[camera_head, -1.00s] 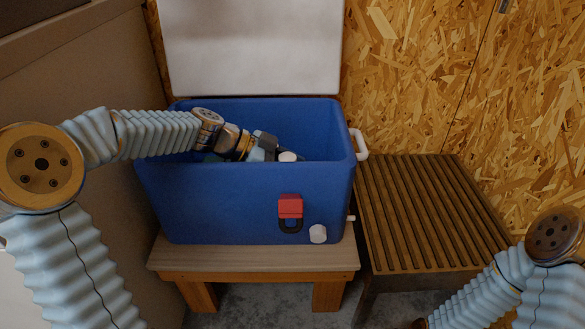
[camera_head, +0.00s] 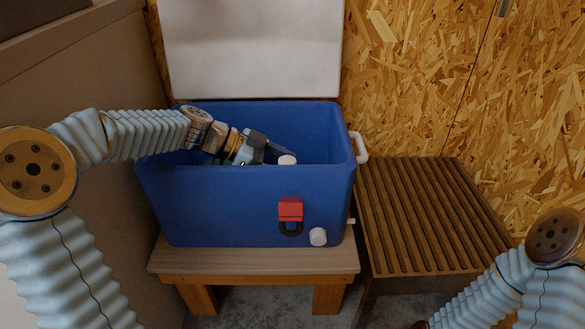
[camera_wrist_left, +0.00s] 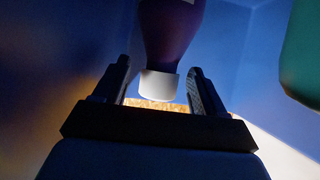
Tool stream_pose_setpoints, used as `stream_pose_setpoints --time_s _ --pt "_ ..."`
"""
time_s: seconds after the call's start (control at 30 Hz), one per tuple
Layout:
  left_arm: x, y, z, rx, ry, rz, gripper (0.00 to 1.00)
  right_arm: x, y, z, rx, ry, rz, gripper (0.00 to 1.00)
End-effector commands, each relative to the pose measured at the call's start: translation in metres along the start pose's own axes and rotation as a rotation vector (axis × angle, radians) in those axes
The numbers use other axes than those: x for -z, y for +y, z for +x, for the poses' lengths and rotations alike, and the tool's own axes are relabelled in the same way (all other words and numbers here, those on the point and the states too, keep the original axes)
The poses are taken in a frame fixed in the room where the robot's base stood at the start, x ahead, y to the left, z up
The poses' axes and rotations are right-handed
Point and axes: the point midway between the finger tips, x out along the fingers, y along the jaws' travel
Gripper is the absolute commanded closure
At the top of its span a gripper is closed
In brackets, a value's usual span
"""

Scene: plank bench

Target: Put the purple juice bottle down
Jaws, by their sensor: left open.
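The purple juice bottle (camera_wrist_left: 171,30) shows in the left wrist view as a dark purple body with a white cap (camera_wrist_left: 158,84) toward my gripper. In the head view only a white cap (camera_head: 287,160) shows above the front rim of the blue cooler (camera_head: 240,205); the rest is hidden by the front wall. My left gripper (camera_head: 276,152) reaches into the cooler from the left, beside that cap. In the left wrist view its jaws (camera_wrist_left: 159,68) are open, one finger on each side of the cap, with gaps. Whether the bottle rests on the cooler floor is hidden. My right gripper is out of view.
A teal-green object (camera_wrist_left: 302,55) stands at the right of the left wrist view. The cooler's white lid (camera_head: 252,45) is open at the back. The cooler sits on a wooden stand (camera_head: 255,258). A bare slatted bench (camera_head: 430,210) is to the right.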

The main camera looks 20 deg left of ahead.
Motion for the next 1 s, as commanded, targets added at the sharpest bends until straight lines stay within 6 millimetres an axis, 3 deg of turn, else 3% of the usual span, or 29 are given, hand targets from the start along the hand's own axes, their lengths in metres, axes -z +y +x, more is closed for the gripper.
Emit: stream_pose_setpoints --time_s 0.1,0.3,0.67,0.77,1.0 --pt "0.0 -0.001 -0.024 0.004 -0.001 0.0 0.29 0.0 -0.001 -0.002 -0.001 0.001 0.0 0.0" --pt "0.0 0.0 -0.048 0.002 -0.001 0.0 0.29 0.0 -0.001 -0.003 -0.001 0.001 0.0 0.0" --pt "0.001 0.0 -0.051 0.002 0.0 0.0 0.29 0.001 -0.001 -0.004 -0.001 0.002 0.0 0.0" --pt "0.01 -0.001 -0.051 0.023 0.007 0.002 0.29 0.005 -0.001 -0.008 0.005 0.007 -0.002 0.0" --pt "0.053 -0.008 -0.051 0.131 0.043 -0.001 0.29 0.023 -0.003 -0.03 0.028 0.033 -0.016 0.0"
